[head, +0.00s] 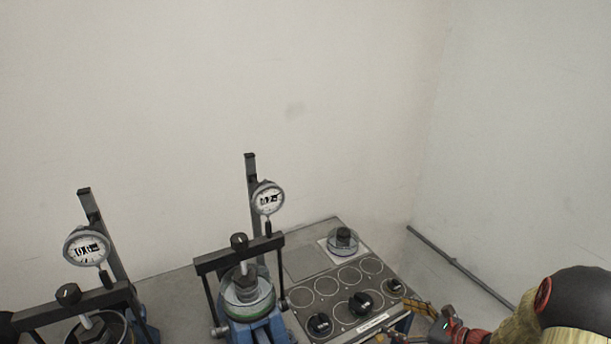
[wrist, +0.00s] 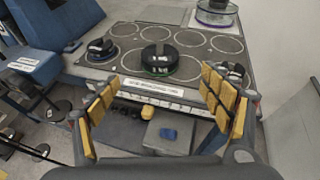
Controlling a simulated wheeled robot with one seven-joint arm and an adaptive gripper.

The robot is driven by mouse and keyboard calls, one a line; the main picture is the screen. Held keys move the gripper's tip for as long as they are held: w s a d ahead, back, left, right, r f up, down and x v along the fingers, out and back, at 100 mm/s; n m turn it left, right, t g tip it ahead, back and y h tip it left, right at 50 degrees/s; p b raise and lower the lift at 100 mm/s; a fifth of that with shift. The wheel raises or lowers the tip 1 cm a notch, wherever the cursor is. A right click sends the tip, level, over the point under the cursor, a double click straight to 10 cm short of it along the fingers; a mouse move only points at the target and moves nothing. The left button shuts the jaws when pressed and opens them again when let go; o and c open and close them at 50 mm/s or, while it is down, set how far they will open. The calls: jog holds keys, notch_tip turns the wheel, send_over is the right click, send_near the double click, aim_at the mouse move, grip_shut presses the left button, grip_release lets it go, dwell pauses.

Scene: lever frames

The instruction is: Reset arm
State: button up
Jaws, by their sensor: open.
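My gripper (head: 405,322) is at the lower right of the head view, beside the front right corner of a grey panel. In the wrist view my gripper (wrist: 165,103) shows two yellow-padded fingers spread wide, with nothing between them. The fingers point toward the front edge of the panel (wrist: 215,65), which has circular marks and several black-knobbed weights. A weight with a green rim (wrist: 160,65) stands just beyond the fingers. Whether the fingers touch the panel cannot be told.
Two lever frames with dial gauges, the left (head: 87,246) and the middle (head: 267,198), stand left of the panel. A clear round weight (head: 342,242) sits at the panel's back. Walls close off the back and right; a dark rail (head: 455,262) runs along the right.

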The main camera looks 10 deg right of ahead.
jog(key=s+a+r+n+g+h, duration=0.1)
jog(key=s+a+n+g, duration=0.2)
jog(key=s+n, duration=0.25)
jog(key=s+a+r+n+g, duration=0.1)
jog(key=s+a+n+g, duration=0.1)
jog(key=s+n+g, duration=0.3)
jog(key=s+a+r+n+g+h, duration=0.1)
jog(key=s+a+r+n, duration=0.2)
jog(key=s, duration=0.4)
jog(key=s+a+r+n+t+h, duration=0.2)
jog(key=s+r+n+h, duration=0.1)
jog(key=r+n, duration=0.4)
jog(key=s+a+r+n+t+h, duration=0.2)
jog(key=r+n, duration=0.5)
jog(key=r, duration=0.5)
jog(key=shift+s+a+r+h, duration=0.4)
jog(key=shift+s+a+h, duration=0.2)
jog(key=shift+s+a, duration=0.4)
jog(key=shift+s+d+n, duration=0.15)
jog(key=shift+n, duration=0.1)
jog(key=shift+c, duration=0.2)
jog(key=shift+c, duration=1.2)
